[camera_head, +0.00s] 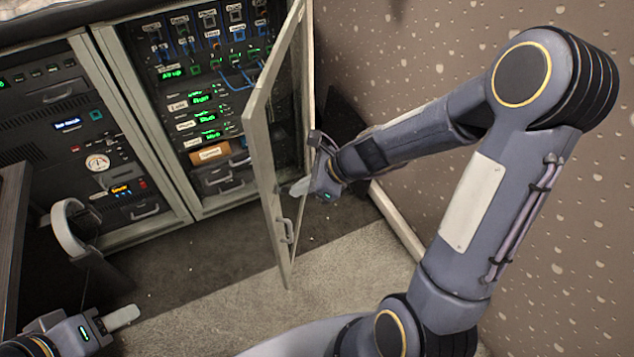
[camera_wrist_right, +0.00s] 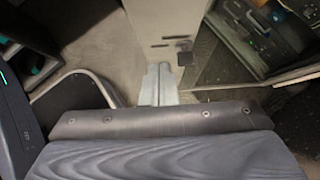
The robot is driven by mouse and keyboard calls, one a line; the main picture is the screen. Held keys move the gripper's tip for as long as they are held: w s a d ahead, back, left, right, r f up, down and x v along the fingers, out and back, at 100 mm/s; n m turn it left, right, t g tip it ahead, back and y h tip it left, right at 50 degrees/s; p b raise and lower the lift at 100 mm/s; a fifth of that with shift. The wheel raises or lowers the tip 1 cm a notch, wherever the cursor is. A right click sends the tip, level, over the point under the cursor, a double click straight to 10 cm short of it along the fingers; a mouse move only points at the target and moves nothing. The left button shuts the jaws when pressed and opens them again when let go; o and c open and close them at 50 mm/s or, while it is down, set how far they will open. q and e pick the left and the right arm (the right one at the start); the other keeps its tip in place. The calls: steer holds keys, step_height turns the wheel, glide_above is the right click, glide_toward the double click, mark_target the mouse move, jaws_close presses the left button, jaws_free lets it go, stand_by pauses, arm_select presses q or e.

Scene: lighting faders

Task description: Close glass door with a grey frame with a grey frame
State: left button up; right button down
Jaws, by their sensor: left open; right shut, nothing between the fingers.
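The glass door with a grey frame (camera_head: 262,160) stands open, swung out from the right side of the tall rack cabinet (camera_head: 150,95). A small handle (camera_head: 286,232) sits low on its frame. My right gripper (camera_head: 300,187) is shut and empty at the right side of the door, close to its lower part; whether it touches cannot be told. In the right wrist view its shut pale fingers (camera_wrist_right: 158,85) point at a pale grey upright strip (camera_wrist_right: 165,35), which looks like the door frame. My left gripper (camera_head: 122,317) is open at the lower left, away from the door.
The cabinet shows lit green readouts, knobs and drawers. A chair with a curved light armrest (camera_head: 68,225) stands at the left. A speckled brown wall (camera_head: 440,60) is close on the right, behind my right arm. Grey carpet (camera_head: 230,310) is clear in front of the door.

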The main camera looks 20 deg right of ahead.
mark_target(271, 193)
steer(key=shift+w+a+f, duration=0.1)
steer(key=shift+w+a, duration=0.25)
steer(key=shift+a, duration=0.3)
steer(key=shift+w+a, duration=0.4)
steer(key=shift+a, duration=0.2)
steer(key=shift+w+a+f, duration=0.1)
steer(key=shift+w+a, duration=0.25)
steer(key=shift+a, duration=0.3)
